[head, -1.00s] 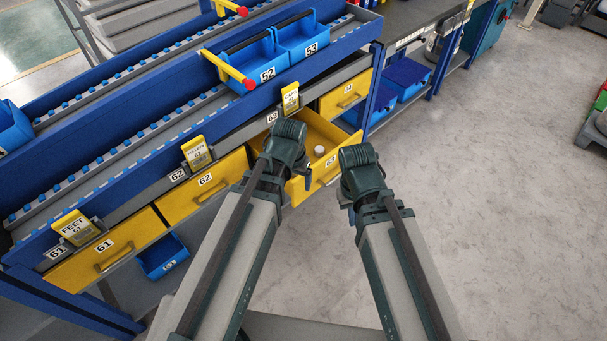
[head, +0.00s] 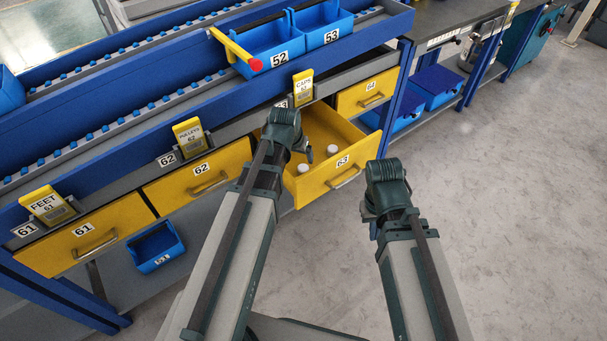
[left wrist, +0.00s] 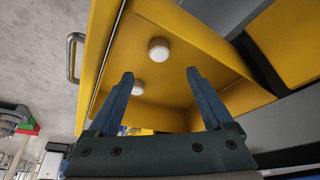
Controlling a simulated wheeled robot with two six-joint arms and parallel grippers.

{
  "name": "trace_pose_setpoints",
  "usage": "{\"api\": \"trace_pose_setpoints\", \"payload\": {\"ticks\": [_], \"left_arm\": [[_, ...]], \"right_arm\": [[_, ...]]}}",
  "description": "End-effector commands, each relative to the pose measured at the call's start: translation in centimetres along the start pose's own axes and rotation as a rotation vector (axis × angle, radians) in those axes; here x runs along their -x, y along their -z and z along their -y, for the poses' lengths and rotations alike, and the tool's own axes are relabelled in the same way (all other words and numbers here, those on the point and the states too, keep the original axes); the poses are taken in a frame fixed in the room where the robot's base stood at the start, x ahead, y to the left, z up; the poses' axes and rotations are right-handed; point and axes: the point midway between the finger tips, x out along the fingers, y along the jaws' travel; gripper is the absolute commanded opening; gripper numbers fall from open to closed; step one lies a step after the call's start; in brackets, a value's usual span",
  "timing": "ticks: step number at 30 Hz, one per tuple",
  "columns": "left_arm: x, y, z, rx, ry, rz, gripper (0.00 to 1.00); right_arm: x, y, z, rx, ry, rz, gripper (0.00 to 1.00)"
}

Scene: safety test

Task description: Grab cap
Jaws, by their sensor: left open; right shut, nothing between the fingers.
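Two white round caps lie in the open yellow drawer 63 (head: 345,182). In the head view one cap (head: 303,168) is near the drawer's left side, and the other cap (head: 332,150) is farther back. The left wrist view shows both caps, one cap (left wrist: 158,50) ahead between the fingertips and another cap (left wrist: 138,86) lower between the fingers. My left gripper (left wrist: 160,75) is open and empty, over the drawer and apart from the caps. In the head view its fingers (head: 307,153) are mostly hidden by the wrist. My right gripper (head: 370,212) is shut and empty, right of the drawer.
Drawers 61 (head: 83,240), 62 (head: 200,184) and 64 (head: 366,93) are closed. The drawer's metal handle (head: 347,179) sticks out in front. Blue bins (head: 262,48) stand on the rack above. The floor (head: 500,200) to the right is clear.

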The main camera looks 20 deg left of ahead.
Motion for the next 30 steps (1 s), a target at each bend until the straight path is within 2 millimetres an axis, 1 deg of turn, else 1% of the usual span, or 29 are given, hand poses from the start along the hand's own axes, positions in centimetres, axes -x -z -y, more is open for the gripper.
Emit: {"api": "trace_pose_setpoints", "payload": {"ticks": [1, 6, 9, 12, 17, 20, 23, 30], "left_arm": [[-1.6, -0.1, 0.0, 0.000, 0.000, 0.000, 0.85], [-4.2, -0.1, 0.0, -0.001, 0.000, 0.000, 0.85], [-5.4, -0.1, 0.0, 0.000, 0.000, 0.001, 0.85], [-5.8, 0.0, 0.0, 0.000, 0.000, 0.001, 0.85], [-5.7, 0.0, 0.0, 0.000, 0.000, 0.001, 0.85], [-6.1, 0.1, -0.1, 0.000, 0.000, 0.001, 0.85], [-7.0, 0.2, -0.1, 0.000, 0.000, 0.001, 0.85], [-10.3, 0.5, -0.2, 0.000, 0.000, 0.001, 0.85]], "right_arm": [[-1.5, 0.1, 0.1, 0.000, 0.000, 0.000, 0.00], [-3.9, 0.2, 0.4, 0.000, 0.000, 0.000, 0.00], [-5.0, 0.3, 0.5, 0.000, 0.000, 0.000, 0.00], [-5.4, 0.3, 0.5, 0.000, 0.000, 0.000, 0.00], [-5.2, 0.3, 0.5, 0.000, 0.000, 0.000, 0.00], [-5.6, 0.3, 0.5, 0.000, 0.000, 0.000, 0.00], [-6.4, 0.4, 0.6, 0.000, 0.000, 0.000, 0.00], [-9.2, 0.6, 0.8, 0.001, -0.004, 0.000, 0.00]]}}
